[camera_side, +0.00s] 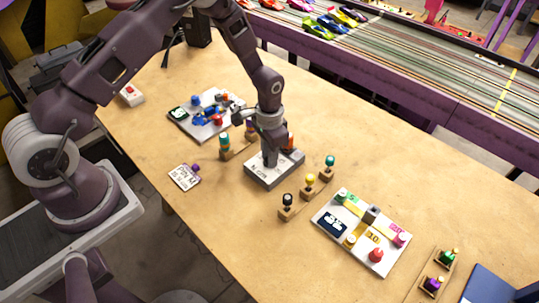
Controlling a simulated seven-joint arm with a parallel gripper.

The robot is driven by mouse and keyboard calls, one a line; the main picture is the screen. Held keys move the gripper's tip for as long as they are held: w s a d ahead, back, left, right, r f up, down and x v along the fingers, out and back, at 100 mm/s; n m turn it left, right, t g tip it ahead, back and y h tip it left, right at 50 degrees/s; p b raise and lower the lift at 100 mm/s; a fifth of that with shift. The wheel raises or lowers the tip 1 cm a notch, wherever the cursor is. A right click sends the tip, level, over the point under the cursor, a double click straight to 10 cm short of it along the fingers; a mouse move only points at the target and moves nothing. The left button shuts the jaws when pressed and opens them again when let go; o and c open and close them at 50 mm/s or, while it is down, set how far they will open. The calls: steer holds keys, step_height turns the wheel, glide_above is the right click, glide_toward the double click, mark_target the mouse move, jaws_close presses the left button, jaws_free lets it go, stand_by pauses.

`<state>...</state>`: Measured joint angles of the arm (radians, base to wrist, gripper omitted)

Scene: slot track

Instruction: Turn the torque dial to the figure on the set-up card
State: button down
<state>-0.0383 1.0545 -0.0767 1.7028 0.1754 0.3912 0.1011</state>
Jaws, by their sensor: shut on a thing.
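A grey box with small white labels (272,177) sits on the wooden bench near its middle. My gripper (270,160) points down onto the top of this box and is shut on what appears to be the torque dial, which my fingers hide. The dial's figure and pointer cannot be read. A small white card with dark writing (184,178) lies flat on the bench to the left of the box, a purple knob at its upper edge. It looks like the set-up card, but its writing is too small to read.
A white board with coloured parts (205,114) lies behind the card; another (361,231), with a display, lies right. Wooden stands with coloured pegs (309,186) stand close right of the box. A blue item (488,287) lies at the lower right. Bare bench (385,155) lies behind.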

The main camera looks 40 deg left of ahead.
steer(key=c, duration=1.2)
jaws_free()
step_height(320, 180, up, 7)
steer(key=shift+r, duration=0.1)
steer(key=shift+r, duration=0.1)
step_height(320, 180, up, 8)
steer(key=s+t, duration=0.1)
step_height(320, 180, up, 12)
steer(key=n+t, duration=0.1)
steer(key=t, duration=0.1)
glide_above(266, 160)
steer(key=s, duration=0.7)
steer(key=s+r+n+t, duration=0.1)
steer(key=s+r, duration=0.2)
steer(key=s, duration=0.6)
steer(key=s+r+n+t, duration=0.1)
steer(key=s+r, duration=0.3)
steer(key=s, duration=0.6)
steer(key=shift+r+t, duration=0.2)
steer(key=shift+t, duration=0.1)
